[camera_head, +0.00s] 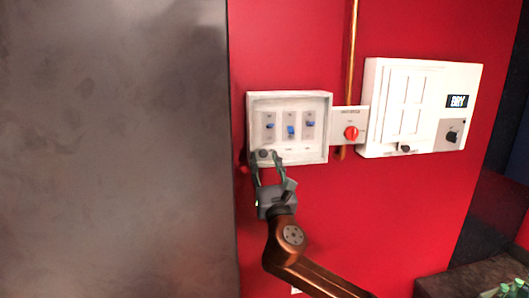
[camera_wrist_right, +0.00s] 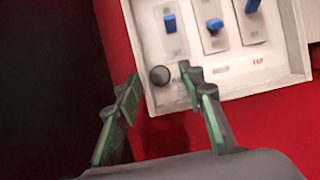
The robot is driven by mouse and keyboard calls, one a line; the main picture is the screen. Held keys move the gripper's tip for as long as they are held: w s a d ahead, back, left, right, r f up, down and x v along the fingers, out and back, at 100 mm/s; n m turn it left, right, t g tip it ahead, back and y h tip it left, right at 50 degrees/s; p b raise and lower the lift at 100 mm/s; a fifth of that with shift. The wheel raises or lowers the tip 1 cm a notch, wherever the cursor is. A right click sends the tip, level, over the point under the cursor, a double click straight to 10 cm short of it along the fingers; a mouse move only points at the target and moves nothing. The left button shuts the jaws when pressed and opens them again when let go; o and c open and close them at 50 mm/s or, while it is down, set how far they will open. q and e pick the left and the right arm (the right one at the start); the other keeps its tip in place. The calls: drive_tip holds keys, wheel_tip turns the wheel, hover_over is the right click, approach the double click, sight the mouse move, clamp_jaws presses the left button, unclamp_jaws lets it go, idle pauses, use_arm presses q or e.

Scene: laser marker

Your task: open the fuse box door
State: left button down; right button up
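A white fuse box (camera_head: 329,120) with three blue switches is mounted on the red wall; it also fills the upper right of the right wrist view (camera_wrist_right: 300,42). A dark round knob (camera_head: 263,154) sits at its lower left corner, and shows in the right wrist view (camera_wrist_right: 159,75). I cannot make out a separate door panel over the switches. My right gripper (camera_head: 267,157) is open, with its fingertips on either side of the knob; the wrist view shows gaps between knob and fingers (camera_wrist_right: 160,77). My left gripper is out of view.
A small plate with a red rotary switch (camera_head: 351,133) is just right of the box. Beyond it is a white panel (camera_head: 429,73) with a "DRY" display (camera_head: 457,101). A copper pipe (camera_head: 351,50) runs down the wall. A large grey surface (camera_head: 115,150) fills the left.

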drive_tip(key=shift+x, duration=0.95)
drive_tip(key=shift+c, duration=0.2)
clamp_jaws()
